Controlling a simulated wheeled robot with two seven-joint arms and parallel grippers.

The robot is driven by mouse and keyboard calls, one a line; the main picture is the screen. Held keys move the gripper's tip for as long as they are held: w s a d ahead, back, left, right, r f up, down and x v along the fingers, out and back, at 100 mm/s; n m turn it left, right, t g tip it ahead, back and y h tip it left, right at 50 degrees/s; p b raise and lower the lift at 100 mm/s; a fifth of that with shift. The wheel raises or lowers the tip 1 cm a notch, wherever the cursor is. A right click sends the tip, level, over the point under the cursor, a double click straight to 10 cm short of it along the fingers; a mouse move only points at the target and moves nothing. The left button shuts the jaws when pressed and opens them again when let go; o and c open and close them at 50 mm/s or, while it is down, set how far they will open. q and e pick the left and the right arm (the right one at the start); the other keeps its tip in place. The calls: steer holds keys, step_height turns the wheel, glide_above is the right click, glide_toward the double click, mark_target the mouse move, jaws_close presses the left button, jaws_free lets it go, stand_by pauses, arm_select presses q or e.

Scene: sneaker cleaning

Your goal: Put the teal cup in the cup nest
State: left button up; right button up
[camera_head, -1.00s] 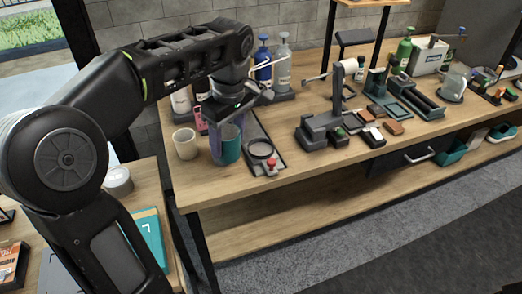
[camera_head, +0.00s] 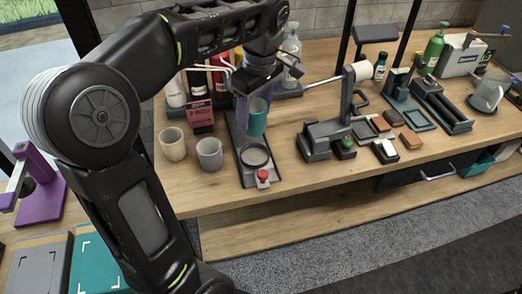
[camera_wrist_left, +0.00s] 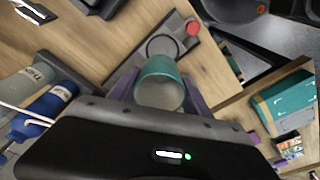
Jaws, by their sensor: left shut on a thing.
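The teal cup (camera_head: 257,121) is held by my left gripper (camera_head: 246,110) above the far part of a long dark tray (camera_head: 236,133). The near part of this tray carries a round ring, which looks like the cup nest (camera_head: 254,156), and a red knob. The ring is empty and lies a little nearer than the cup. In the left wrist view, the teal cup (camera_wrist_left: 161,82) sits between the purple fingers of my left gripper (camera_wrist_left: 160,95). The ring (camera_wrist_left: 163,44) lies just beyond it. My right gripper is not in view.
A cream cup (camera_head: 173,146) and a grey cup (camera_head: 209,154) stand left of the tray. A dark press-like stand (camera_head: 325,135) is to the right. Bottles and a pink box (camera_head: 201,116) stand behind. Bare wood lies along the table's front edge.

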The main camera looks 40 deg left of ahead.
mark_target(254, 131)
arm_select(q)
steer(key=shift+s, duration=0.15)
steer(key=shift+f, duration=3.15)
steer(key=shift+f, duration=1.85)
steer(key=shift+f, duration=0.1)
